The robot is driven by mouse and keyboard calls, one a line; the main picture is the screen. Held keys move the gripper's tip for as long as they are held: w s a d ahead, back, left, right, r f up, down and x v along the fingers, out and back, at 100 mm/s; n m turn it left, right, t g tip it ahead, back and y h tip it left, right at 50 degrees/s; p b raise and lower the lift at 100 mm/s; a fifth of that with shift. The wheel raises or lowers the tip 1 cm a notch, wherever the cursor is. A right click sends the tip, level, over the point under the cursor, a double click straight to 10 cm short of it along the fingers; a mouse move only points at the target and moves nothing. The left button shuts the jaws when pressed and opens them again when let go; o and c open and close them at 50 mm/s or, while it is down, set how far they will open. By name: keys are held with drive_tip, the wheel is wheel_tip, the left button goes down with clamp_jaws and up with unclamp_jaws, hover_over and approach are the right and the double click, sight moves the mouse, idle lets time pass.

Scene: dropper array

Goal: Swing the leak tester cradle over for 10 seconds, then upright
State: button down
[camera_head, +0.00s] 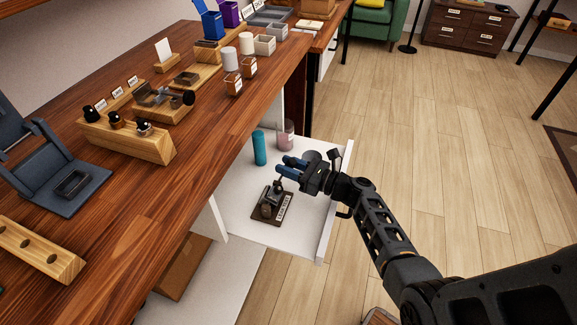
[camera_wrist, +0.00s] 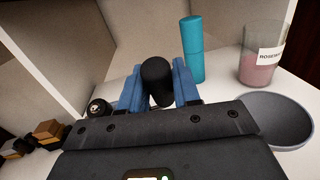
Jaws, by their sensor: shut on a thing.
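The leak tester (camera_head: 270,208), a small dark stand on a brown base with a white label, stands on the white drawer floor at the near end. My gripper (camera_head: 283,168) reaches in from the right, just above the tester. In the wrist view, my gripper (camera_wrist: 158,88) has its blue fingers shut on a black rounded handle (camera_wrist: 158,72), which seems to belong to the tester's cradle. The fingers and hand hide much of the cradle, so its exact tilt cannot be told.
A teal cylinder (camera_head: 259,148) and a glass with pink contents (camera_head: 285,135) stand behind the tester in the open drawer (camera_head: 240,222). The wooden desk (camera_head: 225,135) is at the left, bearing a dropper rack (camera_head: 140,142). The floor at the right is clear.

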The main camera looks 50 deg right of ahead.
drive_tip(key=shift+s+f+t+b, duration=0.15)
drive_tip(key=shift+f+t+b, duration=0.25)
drive_tip(key=shift+b, duration=0.55)
drive_tip(key=shift+s+d+r+t+b, duration=0.15)
drive_tip(key=shift+t+b, duration=0.25)
drive_tip(key=shift+b, duration=0.25)
drive_tip(key=c, duration=0.9)
unclamp_jaws()
